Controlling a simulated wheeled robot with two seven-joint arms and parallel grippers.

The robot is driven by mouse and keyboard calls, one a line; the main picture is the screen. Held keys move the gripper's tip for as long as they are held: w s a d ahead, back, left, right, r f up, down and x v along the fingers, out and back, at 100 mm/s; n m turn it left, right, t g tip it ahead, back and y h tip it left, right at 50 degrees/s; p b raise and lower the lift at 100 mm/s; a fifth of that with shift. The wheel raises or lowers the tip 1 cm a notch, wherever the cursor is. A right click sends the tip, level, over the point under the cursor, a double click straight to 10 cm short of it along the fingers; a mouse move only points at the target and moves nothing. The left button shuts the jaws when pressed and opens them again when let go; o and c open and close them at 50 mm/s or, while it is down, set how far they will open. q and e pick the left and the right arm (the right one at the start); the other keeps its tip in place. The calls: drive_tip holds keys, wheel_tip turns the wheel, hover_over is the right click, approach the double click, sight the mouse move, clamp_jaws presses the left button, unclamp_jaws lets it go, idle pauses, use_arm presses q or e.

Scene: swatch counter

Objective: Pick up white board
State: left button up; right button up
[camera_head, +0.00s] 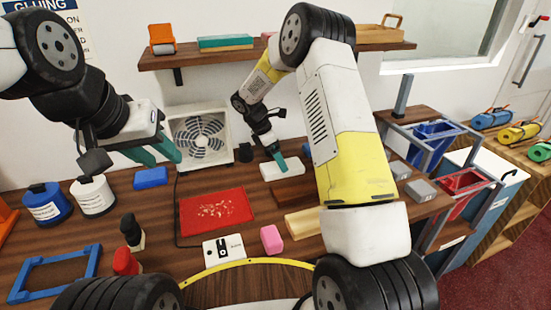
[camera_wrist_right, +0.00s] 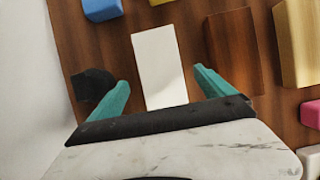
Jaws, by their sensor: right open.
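In the right wrist view the white board (camera_wrist_right: 158,62) lies lengthwise between the teal fingers. My right gripper (camera_wrist_right: 161,78) is open, with a finger on each side of the board's near part and gaps showing beside it. In the head view my right gripper (camera_head: 276,158) is at the board, partly hidden behind its own wrist. My left gripper (camera_head: 155,151) is open and empty above the counter, left of the fan.
A dark brown board (camera_wrist_right: 232,50) lies just right of the white one. The fan (camera_head: 202,135) stands behind.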

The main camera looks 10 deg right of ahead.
drive_tip(key=x, duration=0.3)
drive_tip(key=shift+d+f, duration=0.1)
drive_tip(key=shift+f, duration=0.2)
drive_tip(key=c, duration=1.6)
drive_tip(key=shift+r, duration=0.1)
